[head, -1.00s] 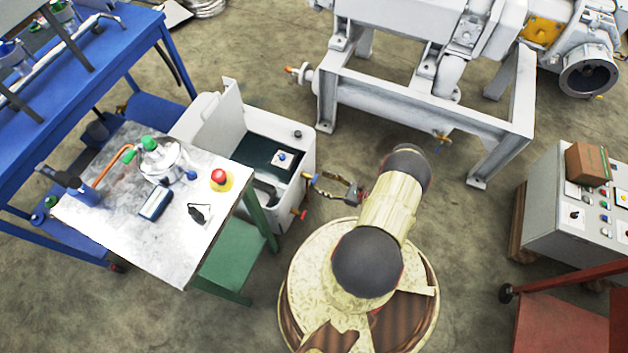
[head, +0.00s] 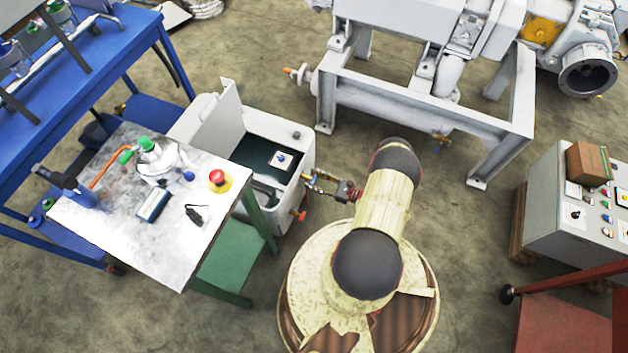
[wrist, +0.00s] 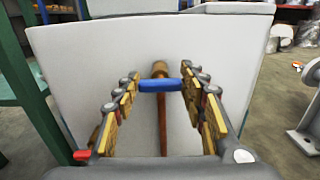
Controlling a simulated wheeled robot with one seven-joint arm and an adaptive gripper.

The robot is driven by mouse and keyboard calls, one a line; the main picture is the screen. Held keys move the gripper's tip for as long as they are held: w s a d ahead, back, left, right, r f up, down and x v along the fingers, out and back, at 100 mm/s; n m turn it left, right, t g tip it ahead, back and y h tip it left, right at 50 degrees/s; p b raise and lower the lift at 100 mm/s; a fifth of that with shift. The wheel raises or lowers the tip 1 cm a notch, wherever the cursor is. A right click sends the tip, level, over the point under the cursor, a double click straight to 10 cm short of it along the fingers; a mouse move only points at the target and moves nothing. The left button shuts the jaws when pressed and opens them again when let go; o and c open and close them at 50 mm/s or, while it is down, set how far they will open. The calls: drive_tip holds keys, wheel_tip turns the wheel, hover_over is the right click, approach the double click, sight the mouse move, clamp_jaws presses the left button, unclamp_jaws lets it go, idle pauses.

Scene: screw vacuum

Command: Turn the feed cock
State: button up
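The feed cock has a blue handle (wrist: 160,85) on a brass body (wrist: 160,69), on the front wall of the white tank (wrist: 90,55). In the wrist view the handle lies crosswise between my fingertips, with a small gap or light touch at its ends; I cannot tell which. My gripper (wrist: 158,88) is open around it. In the head view my gripper (head: 322,186) reaches left to the tank's right side, and the cock is small and partly hidden there. A brownish pipe (wrist: 162,125) runs below the cock between the fingers.
A red-handled cock (head: 299,216) sits lower on the same tank. A metal-topped table (head: 150,230) with a red button (head: 217,177) stands left. A grey machine frame (head: 420,115) stands behind, and a control box (head: 570,210) at the right. The floor between is clear.

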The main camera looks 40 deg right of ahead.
drive_tip(key=c, duration=0.6)
drive_tip(key=shift+c, duration=0.4)
drive_tip(key=shift+n, duration=0.4)
drive_tip(key=n, duration=0.5)
drive_tip(key=shift+n, duration=0.3)
drive_tip(key=n, duration=0.5)
drive_tip(key=shift+a+n, duration=0.1)
drive_tip(key=shift+n, duration=2.6)
drive_tip(key=o, duration=1.2)
